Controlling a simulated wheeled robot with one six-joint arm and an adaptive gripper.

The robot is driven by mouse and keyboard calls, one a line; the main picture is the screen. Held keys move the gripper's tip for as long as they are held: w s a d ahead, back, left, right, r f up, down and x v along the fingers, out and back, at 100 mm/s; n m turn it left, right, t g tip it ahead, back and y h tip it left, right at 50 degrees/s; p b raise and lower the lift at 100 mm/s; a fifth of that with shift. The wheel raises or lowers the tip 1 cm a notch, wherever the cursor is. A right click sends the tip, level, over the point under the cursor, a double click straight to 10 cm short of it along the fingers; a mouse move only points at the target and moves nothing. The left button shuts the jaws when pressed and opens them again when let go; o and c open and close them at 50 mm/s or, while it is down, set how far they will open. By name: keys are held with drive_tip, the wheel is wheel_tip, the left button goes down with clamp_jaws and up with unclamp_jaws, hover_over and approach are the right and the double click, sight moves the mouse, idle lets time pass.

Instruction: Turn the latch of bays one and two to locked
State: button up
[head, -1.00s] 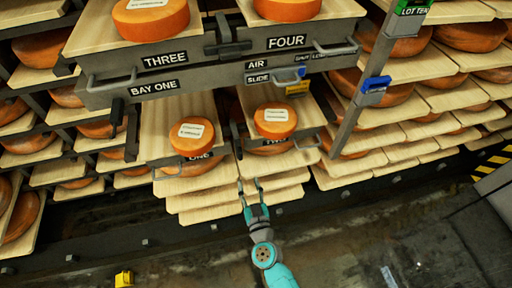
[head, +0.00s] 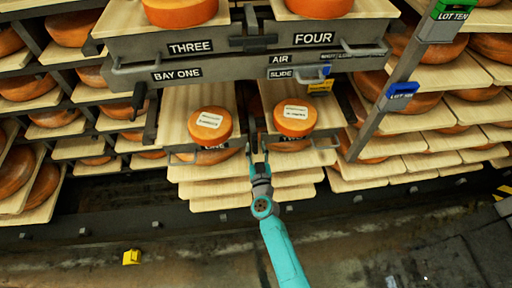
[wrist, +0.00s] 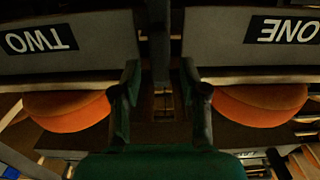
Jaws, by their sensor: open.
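Bay one is the tray (head: 172,125) labelled ONE with an orange cheese wheel (head: 210,124) on it. Bay two is the tray (head: 268,95) to its right, with another cheese wheel (head: 295,117). Dark upright handle-like parts, possibly latches, show left of bay one (head: 138,98) and between the bays (head: 251,98); their setting cannot be told. My gripper (head: 258,156) is open and empty, in front of the gap between the trays. In the wrist view its fingers (wrist: 160,92) stand between the upside-down TWO plate (wrist: 75,60) and ONE plate (wrist: 220,50).
Trays labelled THREE (head: 190,48) and FOUR (head: 313,38) sit above, with a grey rail (head: 220,72) below them. A post with a blue tag (head: 402,92) and a green tag (head: 452,10) stands right. A yellow block (head: 131,257) lies on the floor. Open floor is in front.

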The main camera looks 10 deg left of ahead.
drive_tip(key=shift+w+a, duration=0.1)
drive_tip(key=shift+w, duration=0.2)
clamp_jaws()
